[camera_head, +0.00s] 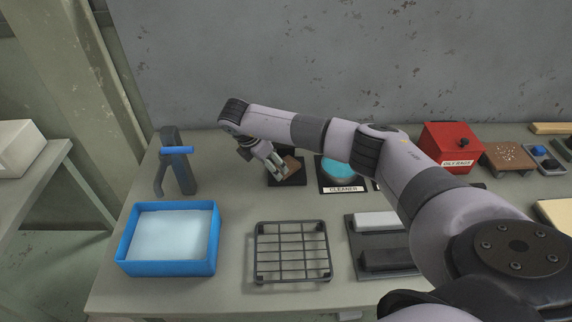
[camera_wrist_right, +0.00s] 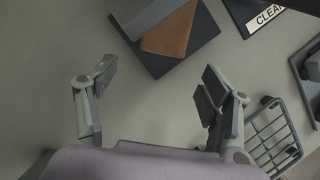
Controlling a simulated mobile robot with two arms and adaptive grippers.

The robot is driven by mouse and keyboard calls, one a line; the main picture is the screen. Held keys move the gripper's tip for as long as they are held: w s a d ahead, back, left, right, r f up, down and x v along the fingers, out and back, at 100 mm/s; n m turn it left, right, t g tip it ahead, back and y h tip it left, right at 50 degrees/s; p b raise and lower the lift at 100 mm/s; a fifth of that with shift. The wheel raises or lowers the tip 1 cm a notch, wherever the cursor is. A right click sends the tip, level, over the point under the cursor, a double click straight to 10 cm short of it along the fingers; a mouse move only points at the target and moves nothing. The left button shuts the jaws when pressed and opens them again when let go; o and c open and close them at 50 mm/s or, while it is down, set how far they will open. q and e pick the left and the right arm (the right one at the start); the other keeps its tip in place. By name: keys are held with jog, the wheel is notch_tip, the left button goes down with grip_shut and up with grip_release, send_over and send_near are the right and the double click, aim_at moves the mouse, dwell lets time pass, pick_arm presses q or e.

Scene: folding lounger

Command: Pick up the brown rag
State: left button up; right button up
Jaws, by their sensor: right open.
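The brown rag (camera_wrist_right: 172,32) lies folded on a dark square mat (camera_wrist_right: 201,39) in the right wrist view, with a grey part beside the brown one. In the head view the rag (camera_head: 292,164) shows small on the same mat (camera_head: 287,180), partly hidden by my gripper. My right gripper (camera_head: 281,170) reaches over the mat from the upper left. In the wrist view the right gripper (camera_wrist_right: 155,88) is open and empty, its fingers wide apart, with the rag just beyond the fingertips. My left gripper is not in view.
A blue tub (camera_head: 214,240) and a wire rack (camera_head: 258,262) stand in front. A dark stand (camera_head: 178,170) is left. The cleaner dish (camera_head: 338,168) sits right of the mat. A red oily-rags bin (camera_head: 449,147) stands farther right. My right arm crosses above the table.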

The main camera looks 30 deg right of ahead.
aim_at(293, 165)
jog(key=shift+s+d+f+p, duration=0.1)
jog(key=shift+d+f+p, duration=0.15)
jog(key=shift+p, duration=0.1)
jog(key=p+x, duration=0.1)
jog(key=x, duration=0.2)
jog(key=shift+d+f, duration=0.25)
jog(key=shift+d, duration=0.1)
jog(key=shift+d+f, duration=0.15)
jog(key=shift+f, duration=0.2)
jog(key=c, duration=1.4)
jog(key=shift+o, duration=0.2)
jog(key=shift+r, duration=0.1)
